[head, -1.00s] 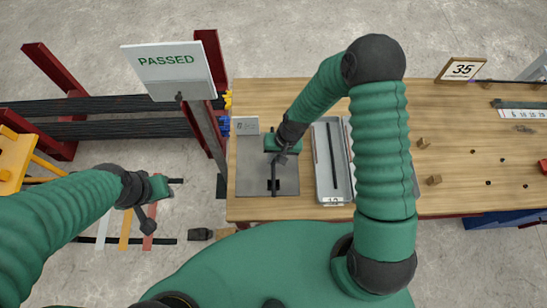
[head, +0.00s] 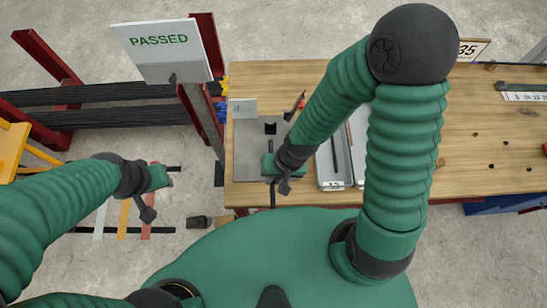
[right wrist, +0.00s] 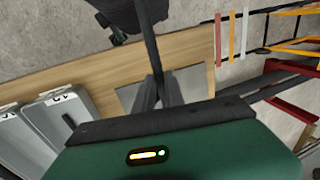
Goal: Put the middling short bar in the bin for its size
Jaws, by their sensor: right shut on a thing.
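My right gripper (head: 271,166) is shut on a thin dark bar (head: 272,195) near the front edge of the table. In the right wrist view the bar (right wrist: 149,45) runs up and away from between the fingers (right wrist: 159,95). A grey bin (head: 325,178) with a number label that looks like 12 stands to the right of the gripper, with a dark bar inside. A second grey bin is mostly hidden behind my right arm; both show in the right wrist view (right wrist: 35,130). My left gripper (head: 160,178) is off the table at the left; its jaws are unclear.
A grey plate (head: 247,160) with a black square (head: 270,128) and a small label card (head: 243,108) lies on the wooden table (head: 290,75). A PASSED sign (head: 160,45) stands at the left. Small wooden blocks and a 35 sign (head: 470,50) are at the right.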

